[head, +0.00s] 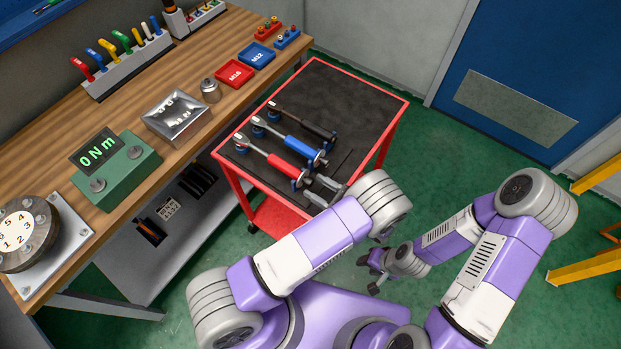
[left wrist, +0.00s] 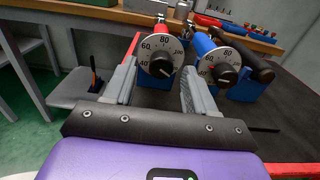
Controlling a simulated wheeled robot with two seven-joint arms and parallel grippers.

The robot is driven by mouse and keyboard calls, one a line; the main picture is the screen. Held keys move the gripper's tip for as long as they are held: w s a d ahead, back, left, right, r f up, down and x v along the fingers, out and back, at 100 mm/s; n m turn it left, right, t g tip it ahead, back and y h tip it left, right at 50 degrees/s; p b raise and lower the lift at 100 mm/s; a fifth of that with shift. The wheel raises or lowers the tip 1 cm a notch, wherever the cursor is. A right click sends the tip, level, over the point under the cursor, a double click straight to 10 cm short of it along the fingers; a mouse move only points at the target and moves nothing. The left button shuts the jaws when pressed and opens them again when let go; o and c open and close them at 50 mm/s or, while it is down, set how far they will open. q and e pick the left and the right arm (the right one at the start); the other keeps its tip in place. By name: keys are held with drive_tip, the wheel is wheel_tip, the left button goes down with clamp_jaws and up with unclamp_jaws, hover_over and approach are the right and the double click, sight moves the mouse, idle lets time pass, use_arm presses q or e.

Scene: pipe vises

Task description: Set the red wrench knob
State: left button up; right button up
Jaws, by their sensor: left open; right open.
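The red wrench (head: 283,166) lies on a stand on the cart, its handle end towards me. In the left wrist view its round end dial with a black knob (left wrist: 161,68) faces me, marked 40, 60, 80 and 100. My left gripper (head: 321,192) is open, its two grey fingers on either side of the dial in the left wrist view (left wrist: 159,78). I cannot tell whether they touch it. The gripper's wrist partly hides the cart's near corner in the head view. My right gripper (head: 372,273) is open and empty, low over the floor in front of the cart.
The blue wrench (head: 298,145) lies close beside the red one, its dial (left wrist: 222,70) near my right finger. A black-handled wrench (head: 308,123) lies beyond it. The bench holds a green torque display (head: 115,168) reading 0 Nm. The cart's far right (head: 365,105) is clear.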

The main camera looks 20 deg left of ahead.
use_arm(q)
drive_tip(key=shift+x, duration=0.95)
clamp_jaws()
